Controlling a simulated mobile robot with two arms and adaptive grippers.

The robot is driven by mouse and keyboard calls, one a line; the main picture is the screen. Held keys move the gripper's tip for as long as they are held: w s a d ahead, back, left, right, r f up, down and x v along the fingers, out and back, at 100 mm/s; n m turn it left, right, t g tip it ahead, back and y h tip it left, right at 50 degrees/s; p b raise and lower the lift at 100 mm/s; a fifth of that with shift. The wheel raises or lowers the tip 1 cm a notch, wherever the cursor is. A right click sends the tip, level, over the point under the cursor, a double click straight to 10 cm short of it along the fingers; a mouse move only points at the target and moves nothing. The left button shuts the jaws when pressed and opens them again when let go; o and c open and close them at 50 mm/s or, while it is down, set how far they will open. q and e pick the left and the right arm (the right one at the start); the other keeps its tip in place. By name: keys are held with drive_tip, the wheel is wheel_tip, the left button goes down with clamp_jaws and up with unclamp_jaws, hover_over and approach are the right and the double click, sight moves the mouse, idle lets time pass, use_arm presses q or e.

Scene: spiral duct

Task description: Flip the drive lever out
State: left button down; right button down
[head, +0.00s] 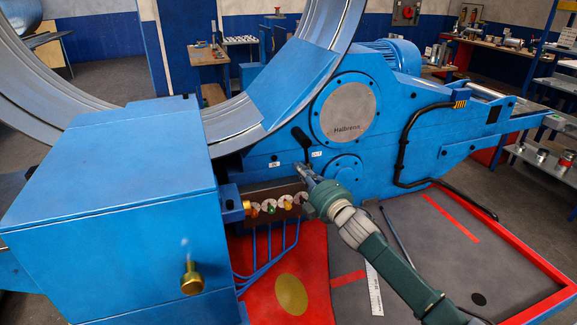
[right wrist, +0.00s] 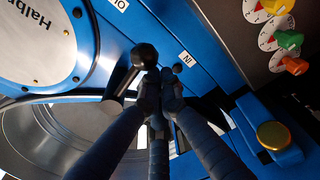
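The drive lever (head: 302,138) is a short black handle on the blue machine face, between the OUT label (head: 316,153) and the IN label (head: 275,163). In the right wrist view the lever's round knob (right wrist: 145,56) shows just beyond the fingertips (right wrist: 160,82). The fingers are drawn together and look empty; whether they touch the knob is unclear. The IN label also shows there (right wrist: 184,57). My left gripper is out of view.
A row of coloured valve knobs (head: 271,206) lies left of my right gripper. The blue box (head: 110,180) with a brass knob (head: 192,278) stands at front left. The large metal ring (head: 235,120) rises behind. A black hose (head: 402,155) runs along the machine's right side.

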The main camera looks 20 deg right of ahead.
drive_tip(key=shift+w+d+n+g+p, duration=0.15)
drive_tip(key=shift+d+n+p, duration=0.35)
drive_tip(key=shift+d+n, duration=0.85)
drive_tip(key=shift+s+d+n+g+p, duration=0.2)
drive_tip(key=shift+d+n+p, duration=0.45)
drive_tip(key=shift+n, duration=1.1)
drive_tip(key=shift+d, duration=0.15)
